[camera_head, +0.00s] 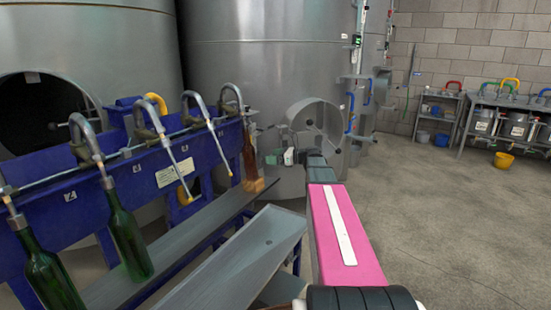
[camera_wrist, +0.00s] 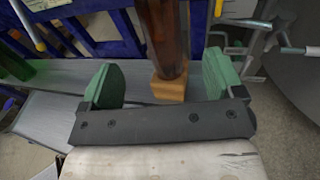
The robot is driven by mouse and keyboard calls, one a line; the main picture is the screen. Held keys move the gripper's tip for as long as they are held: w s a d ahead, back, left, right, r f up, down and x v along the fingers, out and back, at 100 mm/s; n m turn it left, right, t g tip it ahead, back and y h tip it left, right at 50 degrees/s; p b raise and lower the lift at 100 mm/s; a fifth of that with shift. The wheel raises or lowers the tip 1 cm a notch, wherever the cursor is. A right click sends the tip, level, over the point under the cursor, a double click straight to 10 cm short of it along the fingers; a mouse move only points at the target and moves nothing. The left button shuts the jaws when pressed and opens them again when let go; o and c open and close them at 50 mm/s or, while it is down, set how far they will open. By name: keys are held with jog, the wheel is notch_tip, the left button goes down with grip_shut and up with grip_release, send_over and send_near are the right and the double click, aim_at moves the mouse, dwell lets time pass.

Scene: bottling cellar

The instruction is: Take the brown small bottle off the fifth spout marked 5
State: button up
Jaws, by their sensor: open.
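The brown bottle (camera_head: 249,152) hangs at the far right spout of the blue filling rack, its base at an orange-brown block (camera_head: 255,185) on the grey shelf. In the wrist view the brown bottle (camera_wrist: 166,35) stands upright with its lower end at the block (camera_wrist: 169,88). My gripper (camera_head: 281,157) is close to the bottle's right side in the head view. In the wrist view my gripper's two green fingers (camera_wrist: 160,82) are open, one on each side of the block and bottle, with gaps visible. The bottle's top is out of the wrist view.
Green bottles (camera_head: 126,232) hang on spouts at the left of the blue rack (camera_head: 60,195). Two spouts between are empty. A grey sloping tray (camera_head: 240,262) lies in front of the shelf (camera_head: 205,220). Large steel tanks (camera_head: 270,75) stand behind; open floor (camera_head: 440,215) lies to the right.

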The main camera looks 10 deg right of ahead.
aim_at(254, 157)
jog(key=shift+x, duration=4.3)
jog(key=shift+a, duration=0.1)
jog(key=shift+x, duration=1.65)
jog(key=c, duration=1.4)
jog(key=shift+f, duration=0.1)
jog(key=shift+c, duration=0.6)
